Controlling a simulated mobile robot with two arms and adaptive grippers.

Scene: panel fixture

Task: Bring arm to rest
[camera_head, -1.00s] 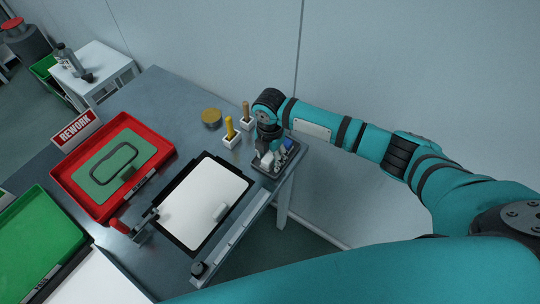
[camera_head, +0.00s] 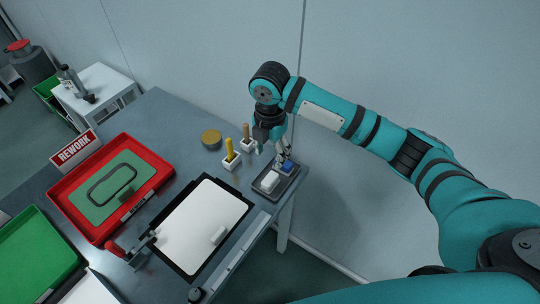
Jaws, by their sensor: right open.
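My right arm (camera_head: 350,121) comes in from the right in the head view and reaches over the back right corner of the table. Its right gripper (camera_head: 271,153) points down, open, above and behind a small dark tray (camera_head: 262,195). The tray holds a white block (camera_head: 270,181) and a blue block (camera_head: 287,166). The gripper looks empty and apart from the white block; one finger overlaps the blue block's edge in the picture, and I cannot tell whether they touch. My left gripper is not in view.
A white panel in a black frame (camera_head: 167,256) lies on the grey table, with a red-handled clamp (camera_head: 120,252) beside it. A red tray (camera_head: 91,235) marked REWORK and a green tray (camera_head: 35,255) are at left. Yellow (camera_head: 229,149) and tan (camera_head: 246,131) handled tools stand near the gripper.

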